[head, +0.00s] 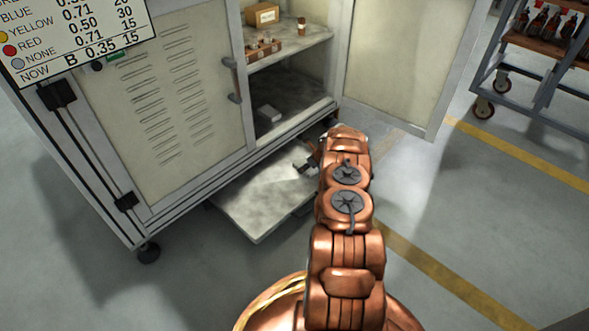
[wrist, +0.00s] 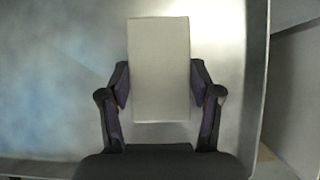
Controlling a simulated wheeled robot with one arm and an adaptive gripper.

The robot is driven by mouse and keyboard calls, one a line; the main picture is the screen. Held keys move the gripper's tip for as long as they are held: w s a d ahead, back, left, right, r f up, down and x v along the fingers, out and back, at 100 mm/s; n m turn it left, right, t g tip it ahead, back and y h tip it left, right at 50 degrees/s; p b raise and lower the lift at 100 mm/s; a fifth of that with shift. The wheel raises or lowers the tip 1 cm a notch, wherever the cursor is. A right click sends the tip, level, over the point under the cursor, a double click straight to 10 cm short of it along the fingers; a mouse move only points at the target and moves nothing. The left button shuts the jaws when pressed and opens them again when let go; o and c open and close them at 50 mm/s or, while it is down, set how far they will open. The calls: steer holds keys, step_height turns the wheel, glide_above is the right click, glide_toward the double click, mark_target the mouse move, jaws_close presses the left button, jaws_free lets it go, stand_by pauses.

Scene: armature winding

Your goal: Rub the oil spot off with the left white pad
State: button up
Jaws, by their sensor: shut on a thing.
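My gripper (wrist: 160,105) is shut on a pale grey-white pad (wrist: 158,65), a rectangular block with its long side pointing away from me. The fingers press on its two sides. In the head view my gripper (head: 306,168) is a small dark shape over the pulled-out tray (head: 255,222), partly behind my copper arm. The pad does not show clearly there. A bluish hazy patch (wrist: 50,85) lies on the surface left of the pad in the wrist view. I cannot tell whether it is the oil spot. I cannot tell whether the pad touches the surface.
The upper shelf (head: 310,38) holds boxes and small parts. The cabinet's right door (head: 403,60) stands open. A wheeled rack (head: 540,50) stands far right. The floor right of my arm is clear.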

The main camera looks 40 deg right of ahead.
mark_target(282, 183)
steer(key=shift+s+a+r+p, duration=0.1)
steer(key=shift+s+a+p, duration=0.05)
steer(key=shift+a+p, duration=1.1)
steer(key=shift+s+a+r+p, duration=0.1)
steer(key=shift+a+p, duration=0.8)
steer(key=shift+a, duration=0.65)
steer(key=a+p, duration=0.1)
steer(key=p, duration=0.1)
steer(key=a+p, duration=0.4)
steer(key=shift+s+p, duration=0.25)
steer(key=shift+p, duration=0.15)
steer(key=shift+w+a+f+p, duration=0.1)
steer(key=shift+w+a+p, duration=0.1)
steer(key=shift+a, duration=0.3)
steer(key=shift+w+a+f+p, duration=0.1)
steer(key=shift+w+a+p, duration=0.1)
steer(key=shift+a, duration=0.25)
steer(key=shift+s+d+r+p, duration=0.35)
steer(key=shift+s+d, duration=0.2)
steer(key=shift+d, duration=0.25)
steer(key=shift+w+a+r+p, duration=0.15)
steer(key=shift+r+p, duration=0.1)
steer(key=shift+r, duration=0.35)
steer(key=shift+a+r+p, duration=0.1)
steer(key=shift+r+p, duration=0.15)
steer(key=shift+r, duration=0.35)
steer(key=shift+d+r+p, duration=0.1)
steer(key=shift+r+p, duration=1.65)
steer(key=shift+r, duration=0.75)
